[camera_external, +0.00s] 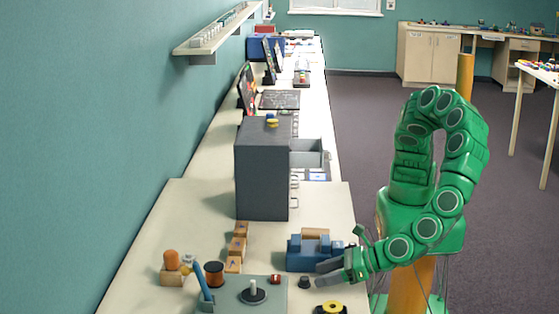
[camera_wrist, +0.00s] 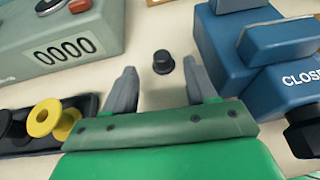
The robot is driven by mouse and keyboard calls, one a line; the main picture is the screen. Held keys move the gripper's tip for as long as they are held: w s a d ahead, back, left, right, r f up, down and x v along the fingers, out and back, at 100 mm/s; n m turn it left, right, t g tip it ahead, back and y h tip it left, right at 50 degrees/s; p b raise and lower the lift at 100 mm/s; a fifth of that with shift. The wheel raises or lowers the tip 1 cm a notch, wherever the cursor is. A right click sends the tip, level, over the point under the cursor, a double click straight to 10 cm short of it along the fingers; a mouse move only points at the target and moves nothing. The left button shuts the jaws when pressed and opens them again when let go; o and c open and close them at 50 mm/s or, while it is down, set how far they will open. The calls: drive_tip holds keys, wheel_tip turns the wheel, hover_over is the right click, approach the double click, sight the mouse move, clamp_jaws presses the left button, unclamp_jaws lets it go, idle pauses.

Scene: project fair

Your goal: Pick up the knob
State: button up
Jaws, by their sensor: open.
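A small black knob (camera_wrist: 163,62) stands on the cream table in the wrist view, just beyond and between my fingertips. In the external view the knob (camera_external: 304,282) is a small dark piece left of my gripper (camera_external: 330,273). In the wrist view my gripper (camera_wrist: 162,78) has its two grey fingers spread apart, with nothing between them. The knob looks apart from both fingers and lies slightly nearer the right one.
A blue block device (camera_wrist: 265,50) marked "CLOSE" stands close to my right finger. A grey-green box (camera_wrist: 75,40) reading "0000" is at upper left. A yellow spool-shaped piece (camera_wrist: 43,119) sits on a black base at left. A grey drawer cabinet (camera_external: 262,170) stands farther back.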

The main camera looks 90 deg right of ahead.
sight(307, 278)
drive_tip(key=shift+x, duration=2.15)
drive_tip(key=shift+d, duration=0.1)
drive_tip(key=c, duration=1)
clamp_jaws()
